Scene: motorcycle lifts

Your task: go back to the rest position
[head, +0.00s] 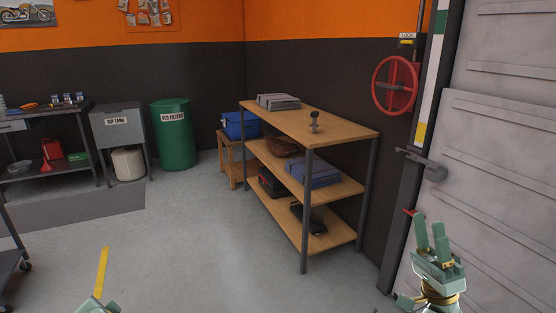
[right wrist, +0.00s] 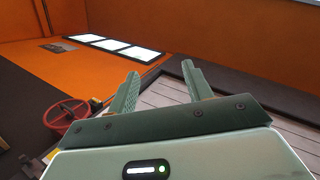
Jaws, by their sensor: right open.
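My right gripper (head: 430,234) is raised at the lower right of the head view, in front of the grey ribbed door. Its two fingers point up, stand apart and hold nothing. In the right wrist view the same gripper (right wrist: 162,88) shows its fingers spread, with the orange wall and bright panels beyond. My left gripper (head: 97,303) shows only as a small green part at the bottom edge of the head view; its fingers cannot be made out.
A red handwheel (head: 397,86) and a latch lever (head: 422,160) are by the grey door (head: 500,190). A wooden shelf unit (head: 350,131) stands mid-view. A green drum (head: 173,145) and dip tank (head: 117,122) are further left. The floor (head: 190,235) between is clear.

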